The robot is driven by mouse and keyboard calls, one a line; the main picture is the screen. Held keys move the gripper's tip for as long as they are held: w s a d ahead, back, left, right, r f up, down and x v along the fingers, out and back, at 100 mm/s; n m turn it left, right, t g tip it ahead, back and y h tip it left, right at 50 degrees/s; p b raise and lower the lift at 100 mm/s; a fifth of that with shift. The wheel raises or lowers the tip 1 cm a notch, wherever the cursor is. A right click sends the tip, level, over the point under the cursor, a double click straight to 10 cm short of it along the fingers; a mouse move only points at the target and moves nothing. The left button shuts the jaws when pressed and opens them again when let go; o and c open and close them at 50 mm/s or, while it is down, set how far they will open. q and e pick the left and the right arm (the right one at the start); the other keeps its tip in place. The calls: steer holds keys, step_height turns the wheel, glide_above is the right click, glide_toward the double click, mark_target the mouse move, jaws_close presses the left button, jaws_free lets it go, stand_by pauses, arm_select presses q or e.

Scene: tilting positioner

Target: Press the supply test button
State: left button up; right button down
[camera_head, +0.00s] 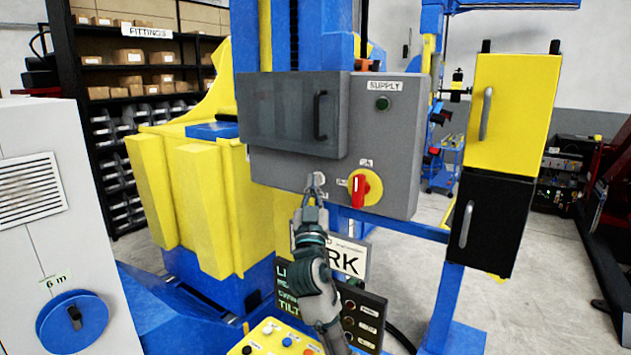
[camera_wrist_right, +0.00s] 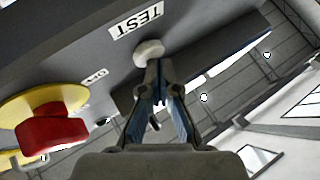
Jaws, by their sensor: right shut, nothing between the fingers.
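The supply test button is a pale round knob (camera_wrist_right: 149,51) under a TEST label (camera_wrist_right: 137,21) in the right wrist view. In the head view the button (camera_head: 320,178) shows on the lower front of the grey supply box (camera_head: 395,135), partly behind my fingertips. My right gripper (camera_head: 314,186) is shut and empty, its tips right at the button. In the right wrist view the gripper tips (camera_wrist_right: 158,72) overlap the button's lower edge. I cannot tell whether they touch it or whether it is pressed in. My left gripper is not in view.
A red rotary switch on a yellow plate (camera_head: 372,187) sits right of the button. A grey hinged door (camera_head: 285,110) with a black handle juts out above left. A green lamp (camera_head: 383,103) sits under the SUPPLY label. A button panel (camera_head: 275,340) lies below.

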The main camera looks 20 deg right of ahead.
steer(key=shift+d, duration=0.2)
steer(key=shift+a, duration=0.2)
steer(key=shift+s+a+b, duration=0.3)
steer(key=shift+s+a, duration=0.05)
steer(key=shift+a, duration=0.2)
steer(key=shift+s+a, duration=0.1)
steer(key=s+a, duration=0.1)
steer(key=a, duration=0.1)
steer(key=s+a+b, duration=0.1)
steer(key=s+a, duration=0.1)
stand_by(0.6)
steer(key=shift+d, duration=0.1)
stand_by(0.3)
